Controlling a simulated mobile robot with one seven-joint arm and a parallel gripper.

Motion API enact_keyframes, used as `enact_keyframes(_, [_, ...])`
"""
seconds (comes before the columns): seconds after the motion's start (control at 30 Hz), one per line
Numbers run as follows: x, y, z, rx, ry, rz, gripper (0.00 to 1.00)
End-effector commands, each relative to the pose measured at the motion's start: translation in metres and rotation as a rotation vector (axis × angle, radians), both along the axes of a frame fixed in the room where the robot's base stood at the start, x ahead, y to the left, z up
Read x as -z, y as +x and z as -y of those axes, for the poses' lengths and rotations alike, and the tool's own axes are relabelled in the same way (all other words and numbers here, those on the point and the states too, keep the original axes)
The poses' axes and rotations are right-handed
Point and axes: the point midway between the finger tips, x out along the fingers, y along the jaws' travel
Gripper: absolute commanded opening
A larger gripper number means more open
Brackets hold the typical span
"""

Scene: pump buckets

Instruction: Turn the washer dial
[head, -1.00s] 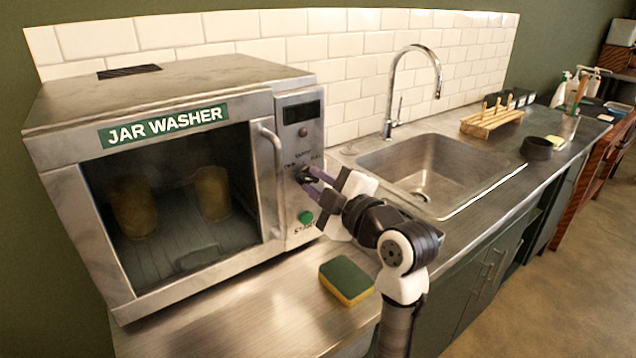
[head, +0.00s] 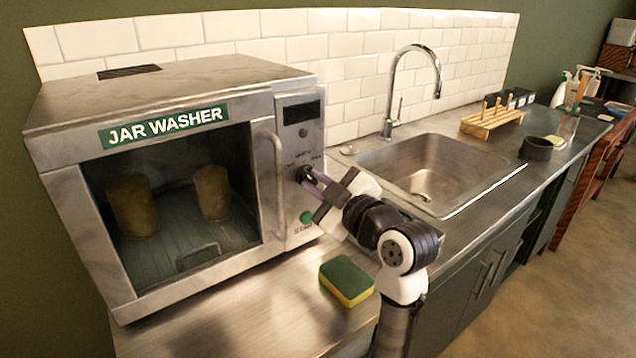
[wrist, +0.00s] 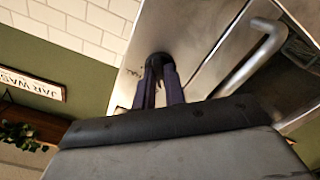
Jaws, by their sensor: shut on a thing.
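The jar washer (head: 180,130) is a steel box with a closed glass door, standing on the counter at the left in the head view. Its dark dial (head: 304,174) is on the right-hand control panel, above the green start button (head: 306,217). My gripper (head: 311,178) is shut on the dial, its purple fingers reaching in from the right. In the wrist view the two fingers (wrist: 160,78) meet the dark dial (wrist: 158,60) on the steel panel. The fingers partly hide the dial and its markings.
Two yellowish jars (head: 212,193) stand inside the washer. A green and yellow sponge (head: 346,280) lies on the counter in front. The sink (head: 430,170) and its faucet (head: 400,90) are to the right. The washer's door handle (head: 272,180) is just left of the panel.

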Motion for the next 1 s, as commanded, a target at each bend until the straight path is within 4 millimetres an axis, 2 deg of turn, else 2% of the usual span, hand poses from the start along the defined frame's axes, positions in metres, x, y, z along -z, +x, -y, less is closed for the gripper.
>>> enact_keyframes(0.5, [-0.0012,-0.0005,-0.0010,-0.001,0.371,-0.271,0.00])
enact_keyframes(1.0, [-0.0002,-0.0005,-0.0008,-0.001,0.540,-0.392,0.00])
